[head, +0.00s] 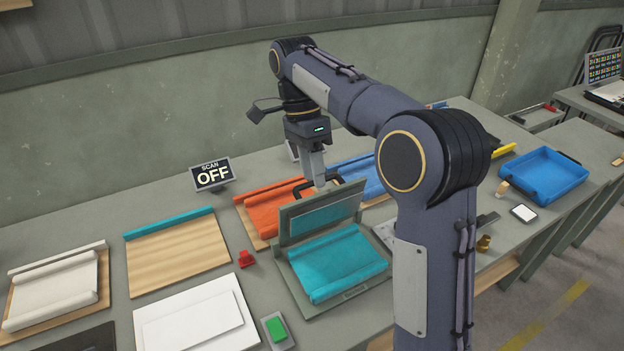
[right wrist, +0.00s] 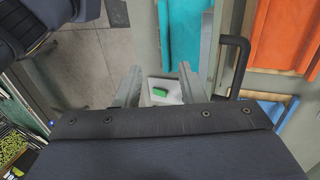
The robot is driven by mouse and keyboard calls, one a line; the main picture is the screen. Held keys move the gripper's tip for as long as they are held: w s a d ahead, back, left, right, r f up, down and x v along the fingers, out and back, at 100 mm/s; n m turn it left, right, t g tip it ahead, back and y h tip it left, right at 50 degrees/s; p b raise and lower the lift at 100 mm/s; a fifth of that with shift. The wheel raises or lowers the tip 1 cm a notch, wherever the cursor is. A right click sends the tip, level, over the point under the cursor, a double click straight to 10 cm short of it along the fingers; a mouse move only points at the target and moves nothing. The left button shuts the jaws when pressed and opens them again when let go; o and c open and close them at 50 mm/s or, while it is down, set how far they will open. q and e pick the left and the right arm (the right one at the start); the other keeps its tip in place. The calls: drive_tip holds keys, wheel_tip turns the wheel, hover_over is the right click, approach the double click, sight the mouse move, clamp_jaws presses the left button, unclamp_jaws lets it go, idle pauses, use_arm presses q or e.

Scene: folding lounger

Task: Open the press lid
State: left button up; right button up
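The press is a grey-green frame with a teal cloth (head: 335,264) lying on its bed (head: 365,289). Its lid (head: 322,213) stands raised at the back of the bed, with a pale blue panel on its inner face. A black bar handle (head: 300,189) sits on the lid. My right gripper (head: 319,184) is at the lid's upper edge, close to the handle. In the right wrist view its fingers (right wrist: 160,84) are apart, with nothing seen held between them. The handle (right wrist: 238,62) shows there to the right of the fingers, outside them. My left gripper is not in view.
An orange cloth (head: 266,211) and a blue cloth (head: 359,174) lie behind the press. A red object (head: 246,259) and a green block (head: 277,328) are left of it. A sign (head: 212,175) reads "SCAN OFF". A blue tray (head: 542,174) stands at the right.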

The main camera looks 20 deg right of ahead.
drive_tip(key=shift+s+a+r, duration=0.25)
drive_tip(key=shift+s, duration=0.25)
drive_tip(key=shift+s+a+r, duration=0.2)
drive_tip(key=shift+s+r, duration=0.05)
drive_tip(key=shift+s, duration=0.2)
drive_tip(key=shift+d, duration=0.1)
drive_tip(key=s+d+f+n+t+y, duration=0.2)
drive_tip(key=s+d+n+t+y, duration=0.2)
drive_tip(key=s+n, duration=0.6)
drive_tip(key=s+a+f+n+t, duration=0.4)
drive_tip(key=s+f, duration=0.4)
drive_tip(key=s, duration=0.4)
drive_tip(key=shift+f+n+t, duration=0.3)
drive_tip(key=shift+n+t, duration=0.4)
drive_tip(key=shift+t, duration=0.1)
drive_tip(key=shift+s, duration=0.1)
